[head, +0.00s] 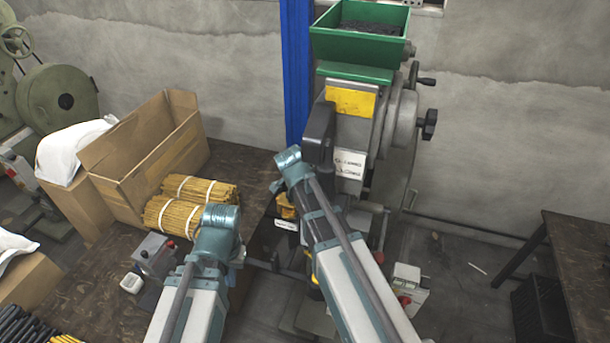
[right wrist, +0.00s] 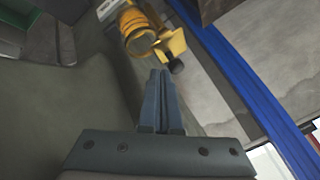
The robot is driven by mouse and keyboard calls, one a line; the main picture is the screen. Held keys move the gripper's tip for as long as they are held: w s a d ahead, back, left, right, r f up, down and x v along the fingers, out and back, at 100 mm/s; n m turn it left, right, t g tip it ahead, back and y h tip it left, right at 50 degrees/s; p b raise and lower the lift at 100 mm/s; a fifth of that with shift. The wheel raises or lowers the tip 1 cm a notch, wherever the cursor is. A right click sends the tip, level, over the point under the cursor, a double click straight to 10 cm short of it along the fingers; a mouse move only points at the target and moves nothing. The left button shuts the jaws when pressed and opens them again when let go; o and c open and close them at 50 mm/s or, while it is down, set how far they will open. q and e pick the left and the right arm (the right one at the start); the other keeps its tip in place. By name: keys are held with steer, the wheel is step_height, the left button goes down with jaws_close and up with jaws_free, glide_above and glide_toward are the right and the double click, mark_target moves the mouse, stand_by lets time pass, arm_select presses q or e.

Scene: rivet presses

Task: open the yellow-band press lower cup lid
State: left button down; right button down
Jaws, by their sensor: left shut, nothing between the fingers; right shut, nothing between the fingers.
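The press (head: 345,135) with a yellow plate under a green hopper stands against the wall. In the right wrist view a yellow cup (right wrist: 138,24) with a ringed rim sits ahead of my right gripper (right wrist: 158,76); a yellow tab with a black knob (right wrist: 176,66) juts beside it. The right fingers are shut and empty, just short of the cup and knob. In the head view a yellow part (head: 285,205) shows beside my right arm, which hides much of the lower press. My left gripper (head: 262,263) is shut and empty, low beside the bench, partly hidden by its arm.
The bench (head: 100,290) at left holds an open cardboard box (head: 150,150), bundled yellow rods (head: 185,205) and a small grey control box (head: 153,255). A blue post (head: 297,70) stands behind the press.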

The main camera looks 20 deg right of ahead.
steer(key=shift+s+a, duration=0.3)
steer(key=shift+a, duration=0.45)
